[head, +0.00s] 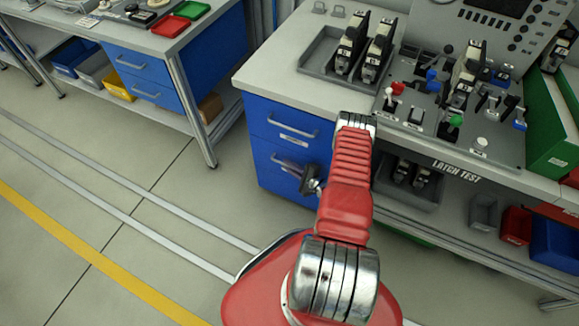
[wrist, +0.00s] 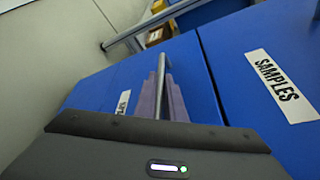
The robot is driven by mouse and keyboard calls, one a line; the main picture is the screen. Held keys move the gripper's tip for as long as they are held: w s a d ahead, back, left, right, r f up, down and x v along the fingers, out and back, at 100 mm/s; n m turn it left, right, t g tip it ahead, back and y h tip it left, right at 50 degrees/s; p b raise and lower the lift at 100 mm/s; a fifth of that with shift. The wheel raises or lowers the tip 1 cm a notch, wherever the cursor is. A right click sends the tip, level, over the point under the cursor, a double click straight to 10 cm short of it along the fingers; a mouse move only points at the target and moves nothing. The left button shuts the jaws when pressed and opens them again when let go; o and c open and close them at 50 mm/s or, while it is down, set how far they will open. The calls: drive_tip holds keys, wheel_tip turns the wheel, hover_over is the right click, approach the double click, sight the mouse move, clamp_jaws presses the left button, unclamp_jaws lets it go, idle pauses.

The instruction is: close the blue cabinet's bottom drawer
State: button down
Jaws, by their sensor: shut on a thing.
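The blue cabinet (head: 256,122) stands under the left end of the near bench, with one drawer above another. Its bottom drawer (head: 270,181) has a metal bar handle (head: 285,161). My gripper (head: 312,184) is at the right part of this handle, low in front of the drawer face. In the wrist view, the fingers of my gripper (wrist: 164,100) are shut on the bar handle (wrist: 162,68), one on each side. A narrow dark seam separates the blue face behind the handle from a blue face labelled SAMPLES (wrist: 278,85). I cannot tell how far out the drawer stands.
The bench top (head: 285,88) above carries a grey tray (head: 316,62) and a latch test panel (head: 480,140). A lower shelf with bins lies to the right. Another bench with blue drawers (head: 146,75) stands at upper left. The floor at left is clear.

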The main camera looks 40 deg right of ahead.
drive_tip(key=c, duration=2.2)
unclamp_jaws()
drive_tip(key=shift+w+d+f, duration=0.1)
drive_tip(key=shift+d, duration=0.2)
drive_tip(key=shift+o, duration=0.4)
drive_tip(key=v, duration=1.4)
drive_tip(key=shift+a, duration=0.2)
